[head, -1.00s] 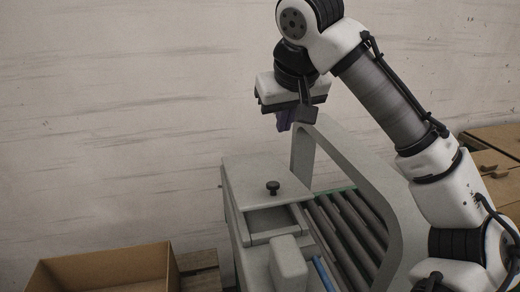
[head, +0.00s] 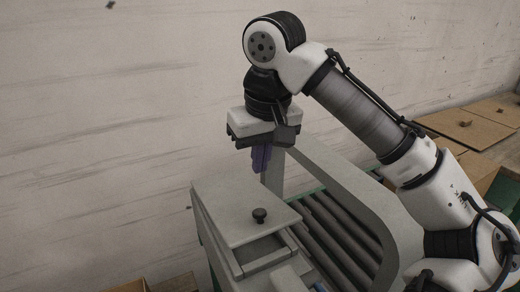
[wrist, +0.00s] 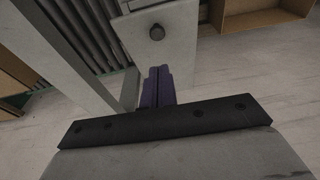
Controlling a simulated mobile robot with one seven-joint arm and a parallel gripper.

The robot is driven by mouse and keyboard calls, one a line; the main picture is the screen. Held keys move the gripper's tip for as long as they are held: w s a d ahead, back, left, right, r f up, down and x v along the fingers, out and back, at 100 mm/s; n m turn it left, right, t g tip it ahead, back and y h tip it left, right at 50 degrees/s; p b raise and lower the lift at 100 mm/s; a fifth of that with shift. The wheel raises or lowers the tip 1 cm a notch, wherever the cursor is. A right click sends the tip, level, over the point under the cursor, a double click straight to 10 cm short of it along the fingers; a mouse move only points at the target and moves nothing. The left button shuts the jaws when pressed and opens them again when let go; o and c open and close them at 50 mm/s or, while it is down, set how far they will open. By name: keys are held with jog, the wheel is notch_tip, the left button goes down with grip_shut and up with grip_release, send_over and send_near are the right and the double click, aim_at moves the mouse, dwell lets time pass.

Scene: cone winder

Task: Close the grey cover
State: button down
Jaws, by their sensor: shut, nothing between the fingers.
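The grey cover (head: 232,207) is a flat panel with a black knob (head: 259,215), lying on top of the machine. A recess (head: 262,250) beside its near edge is uncovered. The cover also shows at the top of the wrist view (wrist: 178,45), with its knob (wrist: 157,33). My gripper (head: 260,168) has purple fingers that are shut and empty. It points down above the far side of the cover, beyond the knob. In the wrist view the fingers (wrist: 157,80) appear just off the cover's edge; I see no contact.
A grey arched frame (head: 345,185) stands right of the cover, close to my gripper, over several dark rollers (head: 335,235). Cardboard boxes (head: 475,125) stand at the right. An open carton (wrist: 262,22) shows at the wrist view's top right. A wall is behind.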

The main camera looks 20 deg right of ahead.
aim_at(258, 211)
notch_tip(258, 211, down, 10)
jog(key=shift+w+r+p, duration=0.1)
jog(key=shift+r+p, duration=0.15)
jog(key=shift+p, duration=0.7)
jog(key=shift+f, duration=0.1)
